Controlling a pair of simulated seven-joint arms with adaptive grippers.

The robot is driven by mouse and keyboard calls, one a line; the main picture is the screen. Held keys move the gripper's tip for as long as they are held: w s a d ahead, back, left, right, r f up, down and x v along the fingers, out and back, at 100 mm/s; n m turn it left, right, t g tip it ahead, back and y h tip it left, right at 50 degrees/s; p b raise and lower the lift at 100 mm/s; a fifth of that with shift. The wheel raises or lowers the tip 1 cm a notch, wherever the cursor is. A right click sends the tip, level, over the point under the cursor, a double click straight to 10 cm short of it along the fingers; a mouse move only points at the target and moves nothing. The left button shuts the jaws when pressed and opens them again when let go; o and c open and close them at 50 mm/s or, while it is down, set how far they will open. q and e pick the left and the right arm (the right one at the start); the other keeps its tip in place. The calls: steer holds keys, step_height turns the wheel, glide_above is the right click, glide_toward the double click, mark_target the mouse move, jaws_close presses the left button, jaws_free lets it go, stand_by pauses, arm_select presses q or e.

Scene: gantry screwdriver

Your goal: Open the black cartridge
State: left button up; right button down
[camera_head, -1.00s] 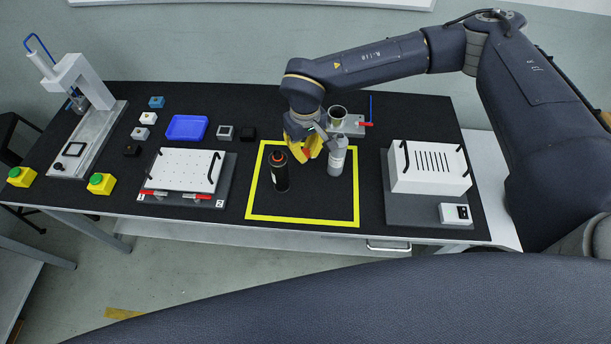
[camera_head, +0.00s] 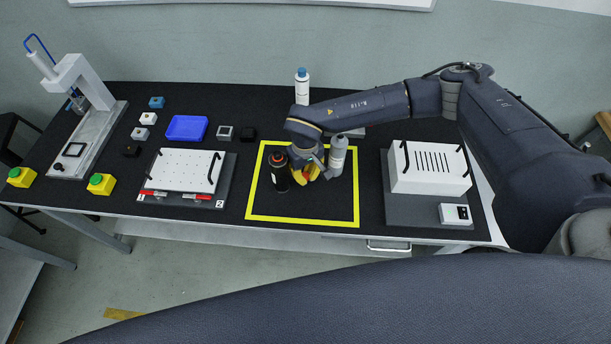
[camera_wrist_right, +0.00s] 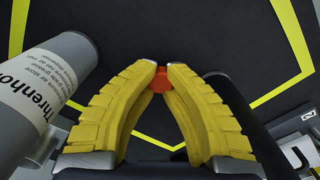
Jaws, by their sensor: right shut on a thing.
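The black cartridge (camera_head: 279,174) stands upright on the table inside the yellow taped square, with orange-red at its top. A grey-white cartridge (camera_head: 337,156) stands to its right; its printed side fills the left of the right wrist view (camera_wrist_right: 45,90). My right gripper (camera_head: 299,178) is low between the two cartridges, beside the black one. Its yellow fingers are closed at the tips on a small orange-red piece (camera_wrist_right: 160,80), which looks like a cap. A black cylinder, apparently the black cartridge (camera_wrist_right: 243,115), shows right of the fingers. My left gripper is not in view.
A white bottle with a blue cap (camera_head: 302,88) stands behind my arm. A white slotted box (camera_head: 430,168) is at right, a white perforated plate (camera_head: 183,169) at left. A blue tray (camera_head: 187,128) lies farther back. The front of the taped square is clear.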

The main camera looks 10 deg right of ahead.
steer(key=shift+f, duration=0.4)
steer(key=shift+f, duration=0.2)
steer(key=c, duration=1.8)
jaws_free()
steer(key=shift+r, duration=0.1)
